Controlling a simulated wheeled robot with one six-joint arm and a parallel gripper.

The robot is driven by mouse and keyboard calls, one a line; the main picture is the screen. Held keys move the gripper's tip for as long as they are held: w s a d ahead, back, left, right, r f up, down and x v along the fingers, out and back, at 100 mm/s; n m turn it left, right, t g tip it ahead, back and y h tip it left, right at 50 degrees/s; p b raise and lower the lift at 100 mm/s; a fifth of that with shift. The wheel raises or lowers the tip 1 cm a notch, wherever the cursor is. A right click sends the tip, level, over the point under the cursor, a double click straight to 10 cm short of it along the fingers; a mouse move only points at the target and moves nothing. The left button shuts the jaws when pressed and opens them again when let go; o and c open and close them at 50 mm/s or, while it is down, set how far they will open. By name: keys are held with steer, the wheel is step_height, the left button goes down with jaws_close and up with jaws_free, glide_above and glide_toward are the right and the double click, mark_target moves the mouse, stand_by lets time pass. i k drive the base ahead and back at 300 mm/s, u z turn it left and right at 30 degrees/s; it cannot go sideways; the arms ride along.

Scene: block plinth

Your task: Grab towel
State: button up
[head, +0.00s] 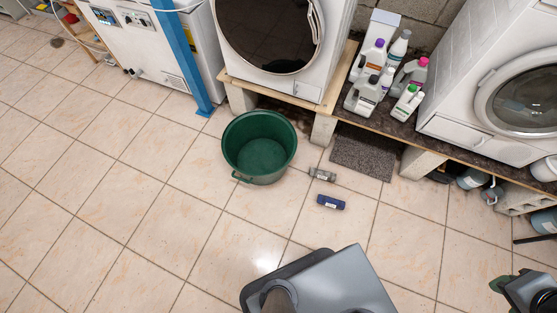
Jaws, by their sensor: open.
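I cannot pick out a towel for certain. A flat dark grey speckled piece (362,157) shows at the plinth's front edge between two blocks; I cannot tell whether it is a mat or a cloth. My gripper (519,288) shows only in part at the lower right corner, cut off by the picture edge. It is open, over the floor and well apart from the grey piece. I see nothing held in it.
A green tub (259,147) stands on the tiles beside a grey box (322,174) and a blue box (331,202). The wooden plinth (271,82) bears two washing machines and several bottles (368,93). A blue post (184,54) stands left.

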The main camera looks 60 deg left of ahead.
mark_target(321, 174)
steer(key=u, duration=1.75)
steer(key=i, duration=1)
steer(key=u, duration=0.05)
